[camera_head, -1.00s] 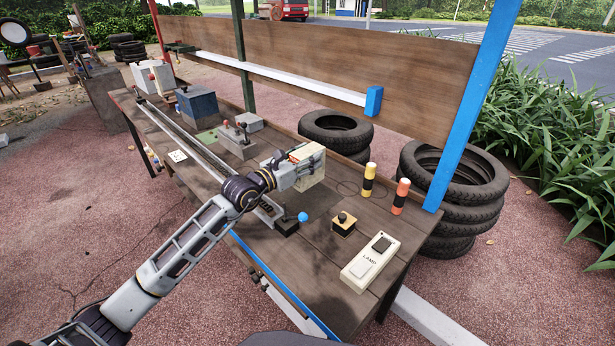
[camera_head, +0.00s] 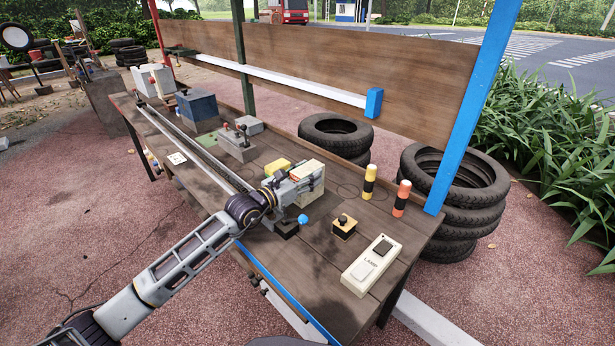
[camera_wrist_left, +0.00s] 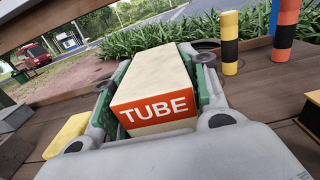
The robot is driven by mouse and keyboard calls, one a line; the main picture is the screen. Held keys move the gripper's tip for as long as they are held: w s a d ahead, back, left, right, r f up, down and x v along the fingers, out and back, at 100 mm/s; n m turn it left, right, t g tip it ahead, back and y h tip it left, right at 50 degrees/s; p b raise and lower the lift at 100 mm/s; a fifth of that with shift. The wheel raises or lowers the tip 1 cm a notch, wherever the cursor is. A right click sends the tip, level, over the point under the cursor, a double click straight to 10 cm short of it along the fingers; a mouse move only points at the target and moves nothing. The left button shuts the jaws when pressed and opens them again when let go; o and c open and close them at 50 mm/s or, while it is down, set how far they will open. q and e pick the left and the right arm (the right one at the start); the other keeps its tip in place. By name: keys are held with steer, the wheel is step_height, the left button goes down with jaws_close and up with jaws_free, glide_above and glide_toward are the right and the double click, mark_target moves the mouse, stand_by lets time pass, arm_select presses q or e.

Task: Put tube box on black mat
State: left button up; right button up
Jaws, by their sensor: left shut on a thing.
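The tube box (camera_head: 310,190) is cream, with an orange label reading TUBE that shows in the left wrist view (camera_wrist_left: 155,108). My left gripper (camera_head: 304,180) is shut on it, with green-lined fingers along both sides of the box in the left wrist view (camera_wrist_left: 155,85). The box is over the right half of the workbench; I cannot tell whether it touches the top. I cannot make out the black mat clearly; the gripper and box cover part of the bench. My right gripper is not in view.
A yellow block (camera_head: 277,166) lies just behind my gripper. A blue-knobbed lever (camera_head: 303,218), a black-knobbed yellow box (camera_head: 344,226) and a LAMP switch (camera_head: 371,264) are in front. Yellow (camera_head: 369,182) and orange (camera_head: 401,198) banded posts stand to the right. A grey switch unit (camera_head: 237,143) is left.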

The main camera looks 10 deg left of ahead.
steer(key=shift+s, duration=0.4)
arm_select(q)
steer(key=shift+f, duration=0.1)
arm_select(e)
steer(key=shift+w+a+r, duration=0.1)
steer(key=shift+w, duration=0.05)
arm_select(q)
steer(key=o, duration=1.3)
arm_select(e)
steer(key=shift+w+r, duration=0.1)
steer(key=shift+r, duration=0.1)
